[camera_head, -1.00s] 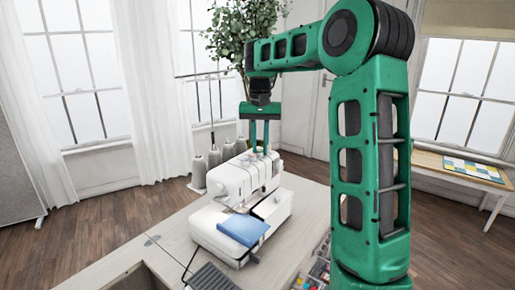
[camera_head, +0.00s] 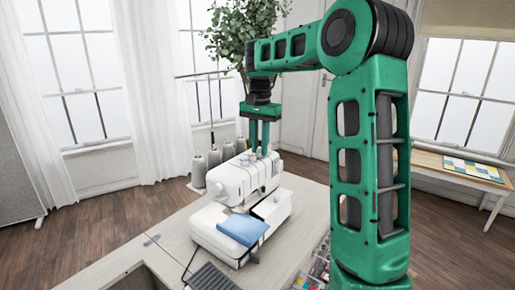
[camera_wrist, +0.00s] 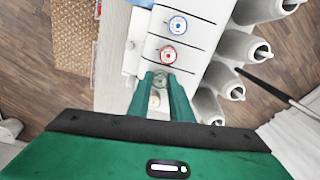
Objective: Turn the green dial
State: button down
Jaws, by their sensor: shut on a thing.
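A white serger sewing machine (camera_head: 238,182) stands on the pale cabinet top. My gripper (camera_head: 258,151) points down at the top of the machine. In the wrist view its two green fingers (camera_wrist: 161,82) are shut on the green dial (camera_wrist: 160,80), which shows between the fingertips and is partly covered by them. A red-ringed dial (camera_wrist: 168,55) and a blue-ringed dial (camera_wrist: 178,25) sit in line beyond it on the same white top, apart from the fingers. In the head view the dials are too small to tell apart.
Several grey thread cones (camera_head: 198,170) stand beside the machine, close to the fingers' right in the wrist view (camera_wrist: 222,76). A thin thread stand rises behind the machine. A blue cloth (camera_head: 243,229) lies at the machine's front.

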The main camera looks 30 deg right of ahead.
aim_at(258, 150)
jog(key=shift+w+a+r+m, duration=0.1)
jog(key=shift+a+m, duration=0.1)
jog(key=shift+m, duration=0.2)
jog(key=c, duration=1.6)
grip_release()
jog(key=shift+c, duration=0.2)
jog(key=shift+o, duration=0.3)
notch_tip(258, 150, up, 11)
jog(key=shift+f, duration=0.2)
jog(key=shift+w, duration=0.1)
